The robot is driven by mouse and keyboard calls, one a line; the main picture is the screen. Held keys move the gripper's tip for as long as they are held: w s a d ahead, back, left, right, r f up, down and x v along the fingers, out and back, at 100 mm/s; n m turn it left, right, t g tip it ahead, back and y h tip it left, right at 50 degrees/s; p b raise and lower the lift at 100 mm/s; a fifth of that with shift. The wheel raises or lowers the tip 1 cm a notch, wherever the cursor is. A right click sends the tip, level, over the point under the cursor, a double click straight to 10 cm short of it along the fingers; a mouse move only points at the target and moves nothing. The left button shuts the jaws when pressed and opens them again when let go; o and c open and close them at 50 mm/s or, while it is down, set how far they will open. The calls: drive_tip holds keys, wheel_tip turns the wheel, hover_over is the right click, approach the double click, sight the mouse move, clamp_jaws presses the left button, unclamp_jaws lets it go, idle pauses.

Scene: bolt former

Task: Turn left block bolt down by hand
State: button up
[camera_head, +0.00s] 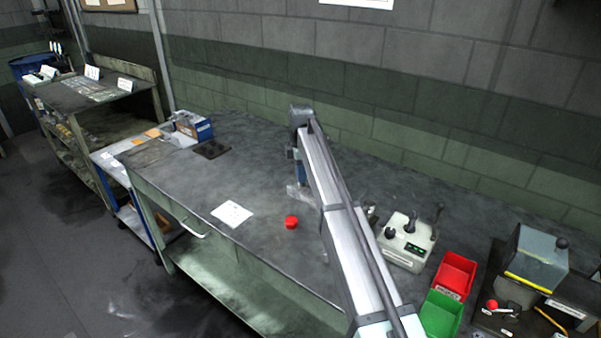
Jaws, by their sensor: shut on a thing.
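A long grey arm, which looks like mine, runs up from the bottom edge across the bench (262,165) to a dark grey head. Below that head is a small blue part (298,164), partly covered by the arm. A pale, shiny piece (299,192) lies at its foot on the bench top. I cannot tell whether these belong to a fixture or to my wrist. I cannot make out my gripper's fingers. No block or bolt can be clearly told apart; they may be hidden behind the arm or too small.
A red round knob-like thing (291,222) and a white sheet (232,214) lie left of the arm. Right of it are a white control box with levers (407,250), a red bin (455,274), a green bin (441,314) and a grey machine (536,258). The bench's left middle is mostly clear.

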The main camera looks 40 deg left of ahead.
clamp_jaws()
drive_tip(key=shift+m, duration=0.3)
